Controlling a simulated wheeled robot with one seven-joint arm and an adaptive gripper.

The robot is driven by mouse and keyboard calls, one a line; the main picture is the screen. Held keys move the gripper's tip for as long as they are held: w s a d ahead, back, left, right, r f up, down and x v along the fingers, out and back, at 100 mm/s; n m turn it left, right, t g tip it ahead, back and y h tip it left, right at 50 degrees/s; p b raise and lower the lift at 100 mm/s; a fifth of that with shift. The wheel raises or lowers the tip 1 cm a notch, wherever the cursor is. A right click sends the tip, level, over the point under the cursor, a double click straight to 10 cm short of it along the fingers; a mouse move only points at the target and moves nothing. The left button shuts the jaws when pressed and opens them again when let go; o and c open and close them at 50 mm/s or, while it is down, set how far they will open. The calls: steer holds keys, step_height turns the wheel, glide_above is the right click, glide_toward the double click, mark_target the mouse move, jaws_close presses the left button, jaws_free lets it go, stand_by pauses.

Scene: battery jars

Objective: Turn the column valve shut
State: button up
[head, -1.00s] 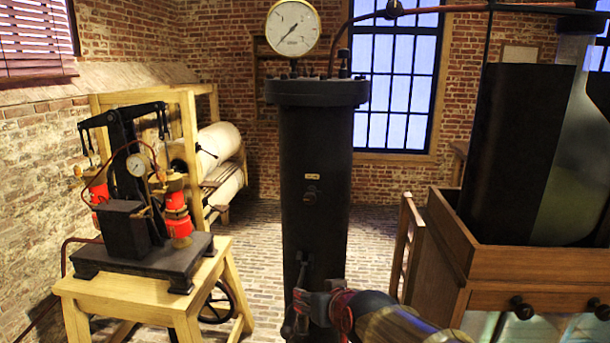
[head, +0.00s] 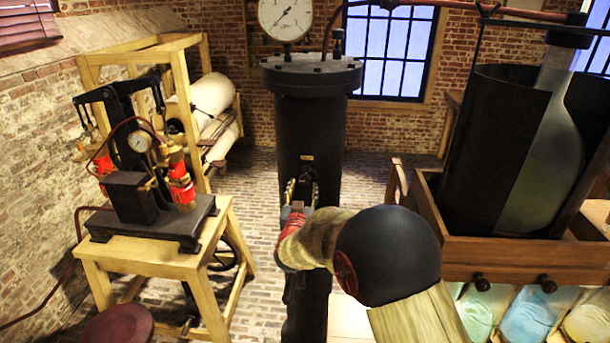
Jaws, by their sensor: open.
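A tall black column (head: 310,125) stands in the middle of the head view, with a bolted flange on top and a small pale label (head: 307,157) on its front. My gripper (head: 302,188) is in front of the column just below the label, fingers pointing at it. The gripper is open, with a gap between its fingers. The small valve fitting below the label is mostly hidden behind the gripper. I cannot tell whether the fingers touch it. A dial gauge (head: 286,17) sits above the flange.
A wooden stand (head: 150,255) with a black pump apparatus (head: 135,180) is at the left. A wooden cabinet (head: 510,245) with a large dark vessel (head: 490,150) and glass jars (head: 530,310) is at the right, near my arm. A dark red round top (head: 118,326) is at lower left.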

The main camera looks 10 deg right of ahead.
mark_target(305, 181)
steer(key=p+x, duration=0.1)
steer(key=x, duration=0.5)
steer(key=shift+c, duration=1)
steer(key=c, duration=0.9)
